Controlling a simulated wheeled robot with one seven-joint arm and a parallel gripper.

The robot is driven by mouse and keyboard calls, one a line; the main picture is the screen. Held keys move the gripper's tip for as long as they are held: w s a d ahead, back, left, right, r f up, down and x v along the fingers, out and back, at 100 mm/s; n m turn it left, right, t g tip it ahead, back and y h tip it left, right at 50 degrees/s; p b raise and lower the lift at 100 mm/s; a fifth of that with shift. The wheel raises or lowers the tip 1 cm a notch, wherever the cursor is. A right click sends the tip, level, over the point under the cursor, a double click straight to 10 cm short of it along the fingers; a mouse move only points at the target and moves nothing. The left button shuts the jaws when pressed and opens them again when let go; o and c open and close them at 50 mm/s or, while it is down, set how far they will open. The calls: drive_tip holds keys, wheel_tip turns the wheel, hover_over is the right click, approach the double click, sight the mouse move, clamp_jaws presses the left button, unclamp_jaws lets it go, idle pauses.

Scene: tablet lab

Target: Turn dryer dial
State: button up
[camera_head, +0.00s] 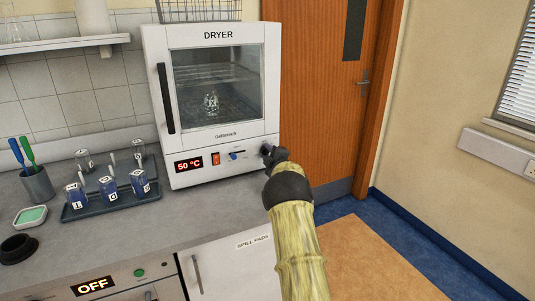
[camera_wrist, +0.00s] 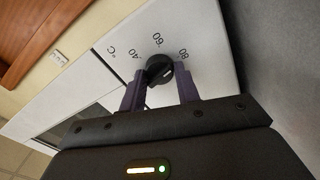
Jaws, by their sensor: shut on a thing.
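The white dryer (camera_head: 214,143) stands on the counter with its glass door shut and its red display reading 50 °C. The dial is a round black knob (camera_wrist: 160,70) with a white pointer mark. Marks 40, 60 and 80 are printed around it, and the pointer lies toward the 80 side in the wrist view. My gripper (camera_wrist: 160,83) is shut on the dial, one purple finger on each side. In the head view my gripper (camera_head: 267,152) is at the panel's lower right and hides the dial.
A blue-grey tray (camera_head: 95,209) with several labelled containers stands left of the dryer. A cup with brushes (camera_head: 38,186), a green sponge dish (camera_head: 30,216) and a black ring-shaped object (camera_head: 17,248) are farther left. The floor to the right is free.

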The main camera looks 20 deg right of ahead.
drive_tip(key=shift+d+m, duration=0.1)
drive_tip(key=shift+m, duration=1.1)
drive_tip(key=o, duration=1)
drive_tip(key=shift+c, duration=0.2)
drive_tip(key=shift+s, duration=0.1)
drive_tip(key=s+b, duration=0.2)
drive_tip(key=s, duration=1.5)
drive_tip(key=shift+s+d, duration=0.15)
drive_tip(key=shift+d, duration=0.1)
